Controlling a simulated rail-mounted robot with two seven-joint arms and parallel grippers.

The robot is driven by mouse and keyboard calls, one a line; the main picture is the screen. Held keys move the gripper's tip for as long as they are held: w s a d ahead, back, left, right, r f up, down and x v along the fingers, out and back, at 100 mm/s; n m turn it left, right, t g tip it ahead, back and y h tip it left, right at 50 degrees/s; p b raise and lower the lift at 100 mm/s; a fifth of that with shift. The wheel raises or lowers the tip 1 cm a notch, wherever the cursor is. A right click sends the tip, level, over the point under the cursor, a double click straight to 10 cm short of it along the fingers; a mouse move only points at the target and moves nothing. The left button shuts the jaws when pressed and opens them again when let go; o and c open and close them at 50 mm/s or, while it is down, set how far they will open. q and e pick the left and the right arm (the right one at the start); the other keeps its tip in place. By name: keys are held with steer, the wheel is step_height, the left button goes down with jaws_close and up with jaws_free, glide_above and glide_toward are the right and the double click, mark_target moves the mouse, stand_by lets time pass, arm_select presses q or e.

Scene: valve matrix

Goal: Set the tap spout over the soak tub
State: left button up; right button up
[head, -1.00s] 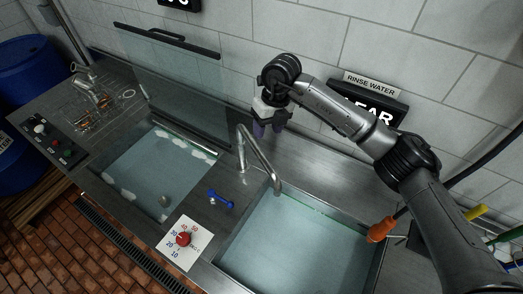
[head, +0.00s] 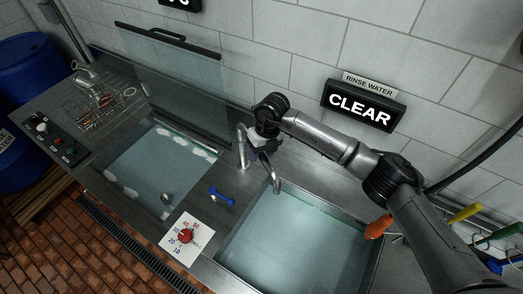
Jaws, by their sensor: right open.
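The metal tap (head: 241,146) rises from the deck between the two basins. My right gripper (head: 259,156) is open, pointing down at the upper part of the spout, just right of the tap post. It partly hides the spout; I cannot tell whether the fingers touch it. My left gripper is not in view.
The right basin (head: 290,248) holds clear pale water, under a lit sign reading CLEAR (head: 360,107). A glass screen (head: 188,90) stands behind the left basin. A blue lever (head: 221,197) and a red dial (head: 185,236) sit between the basins. Coloured-handled tools (head: 465,213) are at right.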

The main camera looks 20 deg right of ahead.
jaws_close()
stand_by(0.3)
